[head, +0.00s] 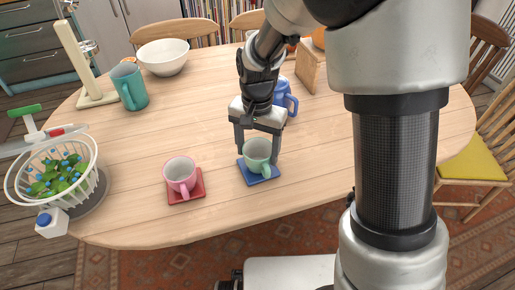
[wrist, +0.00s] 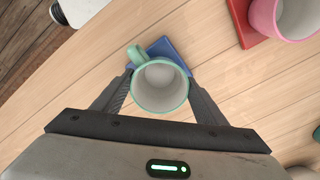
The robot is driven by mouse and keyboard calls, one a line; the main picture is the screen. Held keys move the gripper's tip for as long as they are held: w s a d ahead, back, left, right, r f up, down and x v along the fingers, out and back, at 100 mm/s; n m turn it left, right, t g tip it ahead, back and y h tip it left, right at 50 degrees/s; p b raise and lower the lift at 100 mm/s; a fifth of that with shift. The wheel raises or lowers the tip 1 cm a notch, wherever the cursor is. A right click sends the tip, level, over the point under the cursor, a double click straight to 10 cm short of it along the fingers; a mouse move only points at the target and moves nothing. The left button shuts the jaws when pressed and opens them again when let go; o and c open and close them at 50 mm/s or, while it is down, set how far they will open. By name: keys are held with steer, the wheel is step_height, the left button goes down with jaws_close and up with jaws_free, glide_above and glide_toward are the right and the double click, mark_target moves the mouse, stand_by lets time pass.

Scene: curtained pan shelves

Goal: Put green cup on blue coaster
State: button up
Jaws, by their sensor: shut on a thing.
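The green cup (head: 257,153) is pale mint with a white inside and appears upright at the blue coaster (head: 258,176) in the head view. My gripper (head: 258,150) is shut on it from above, one finger on each side. In the wrist view the cup (wrist: 160,86) sits between the two fingers (wrist: 160,90), its handle toward the upper left. The blue coaster (wrist: 165,47) shows behind the cup there, partly hidden by it. I cannot tell whether the cup's base touches the coaster.
A pink cup (head: 180,174) stands on a red coaster (head: 187,196) to the left. A blue mug (head: 284,97) is behind my gripper. The table's middle left is clear.

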steer(key=shift+f, duration=0.2)
stand_by(0.3)
steer(key=o, duration=1.3)
steer(key=shift+c, duration=0.2)
steer(key=shift+r, duration=0.1)
step_height(320, 180, up, 17)
steer(key=p, duration=0.3)
steer(key=shift+r+p, duration=0.15)
steer(key=shift+p, duration=0.25)
steer(key=shift+c, duration=0.5)
jaws_close()
